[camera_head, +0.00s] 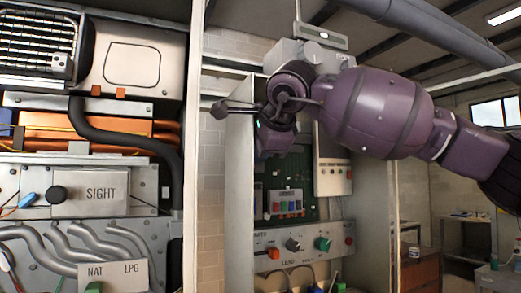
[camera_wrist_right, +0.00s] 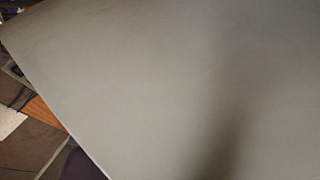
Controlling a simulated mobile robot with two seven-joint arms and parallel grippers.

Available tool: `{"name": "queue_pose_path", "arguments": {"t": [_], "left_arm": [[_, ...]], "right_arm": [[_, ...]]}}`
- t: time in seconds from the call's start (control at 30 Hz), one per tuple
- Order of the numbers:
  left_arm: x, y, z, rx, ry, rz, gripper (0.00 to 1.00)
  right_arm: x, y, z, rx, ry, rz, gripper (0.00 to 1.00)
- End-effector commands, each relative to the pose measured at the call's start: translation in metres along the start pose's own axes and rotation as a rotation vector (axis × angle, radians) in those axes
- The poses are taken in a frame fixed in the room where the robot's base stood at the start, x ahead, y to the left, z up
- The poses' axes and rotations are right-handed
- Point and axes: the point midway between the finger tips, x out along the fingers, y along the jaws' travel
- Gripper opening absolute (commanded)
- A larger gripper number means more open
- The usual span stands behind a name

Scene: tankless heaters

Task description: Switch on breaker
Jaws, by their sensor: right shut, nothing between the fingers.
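No part is clearly labelled as the breaker. A small block of coloured switches (camera_head: 285,203) sits on the green circuit board (camera_head: 305,168) inside the open cabinet at centre. My right gripper (camera_head: 220,109) is shut and empty. It points left in front of the cabinet's upper part, above the switches and apart from them. In the right wrist view a plain pale surface (camera_wrist_right: 180,80) fills most of the picture. My left gripper is not in view.
Left stands an open heater unit with copper pipes (camera_head: 90,125), a black hose (camera_head: 110,140), a SIGHT panel (camera_head: 90,192) and an NAT/LPG plate (camera_head: 112,275). A pale upright panel (camera_head: 237,200) borders the cabinet's left side. Another wall (camera_head: 372,225) borders its right.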

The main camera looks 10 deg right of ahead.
Motion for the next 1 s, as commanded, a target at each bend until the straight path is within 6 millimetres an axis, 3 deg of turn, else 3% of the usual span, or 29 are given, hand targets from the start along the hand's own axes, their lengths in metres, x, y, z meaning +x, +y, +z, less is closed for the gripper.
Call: {"name": "queue_pose_path", "arguments": {"t": [0.37,1.0], "left_arm": [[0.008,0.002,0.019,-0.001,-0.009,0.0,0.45],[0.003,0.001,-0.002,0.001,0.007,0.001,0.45]], "right_arm": [[0.008,0.002,0.0,0.001,-0.002,-0.056,0.0],[-0.006,-0.015,0.0,0.001,0.0,-0.067,0.0]]}}
